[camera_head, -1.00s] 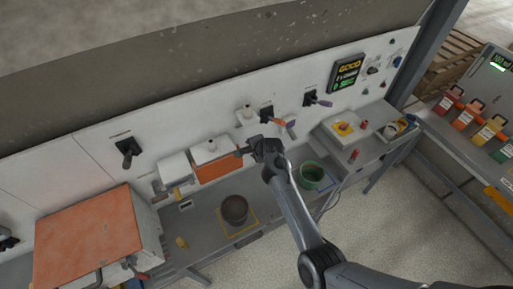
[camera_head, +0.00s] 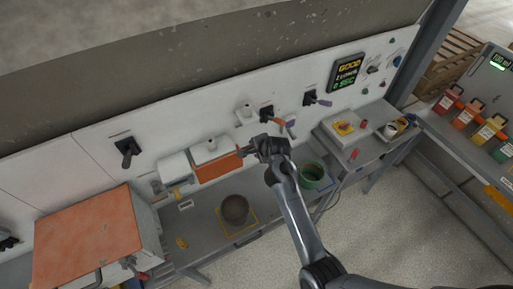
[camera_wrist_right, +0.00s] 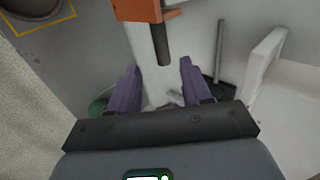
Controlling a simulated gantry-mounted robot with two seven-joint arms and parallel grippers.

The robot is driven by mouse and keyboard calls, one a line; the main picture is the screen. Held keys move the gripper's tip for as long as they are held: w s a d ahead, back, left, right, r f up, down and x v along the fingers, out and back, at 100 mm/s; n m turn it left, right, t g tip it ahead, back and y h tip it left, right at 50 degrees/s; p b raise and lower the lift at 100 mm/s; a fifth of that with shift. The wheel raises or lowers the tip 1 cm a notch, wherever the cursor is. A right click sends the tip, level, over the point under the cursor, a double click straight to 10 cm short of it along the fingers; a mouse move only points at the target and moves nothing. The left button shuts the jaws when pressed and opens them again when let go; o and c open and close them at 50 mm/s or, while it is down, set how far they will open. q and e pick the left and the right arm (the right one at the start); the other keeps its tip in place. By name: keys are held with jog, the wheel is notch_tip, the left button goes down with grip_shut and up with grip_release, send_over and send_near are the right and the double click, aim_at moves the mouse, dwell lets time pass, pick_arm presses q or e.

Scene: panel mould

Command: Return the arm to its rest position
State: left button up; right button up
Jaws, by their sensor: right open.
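My right arm comes in from the lower right in the head view. Its gripper (camera_head: 256,147) hangs over the back of the grey bench, close to the right end of an orange-fronted box (camera_head: 218,166). In the right wrist view the two purple fingers of the gripper (camera_wrist_right: 158,75) stand apart with nothing clamped between them. A dark rod (camera_wrist_right: 160,45) shows beyond and between the fingertips; I cannot tell whether it touches them. My left gripper is not in view.
A round pot (camera_head: 235,208) stands in a yellow square on the bench. A green bucket (camera_head: 312,176) is right of my forearm. Wall levers (camera_head: 268,113) stick out behind the gripper. A large orange-topped cabinet (camera_head: 88,238) is at left; a lit display (camera_head: 346,74) is on the wall.

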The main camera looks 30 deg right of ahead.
jog(key=s+d+f+g+p, duration=0.2)
jog(key=s+f, duration=0.7)
jog(key=s+f+n+g+h+p, duration=0.1)
jog(key=s+n+g+p, duration=0.15)
jog(key=s, duration=1.15)
jog(key=s+a+r+n, duration=0.4)
jog(key=s+r+n, duration=0.3)
jog(key=r+n, duration=0.1)
jog(key=s+a+r+n+y+p, duration=0.1)
jog(key=s+a+r+n, duration=0.4)
jog(key=n, duration=0.5)
jog(key=shift+s+a+r, duration=0.15)
jog(key=shift+s+r, duration=1)
jog(key=shift+r, duration=0.2)
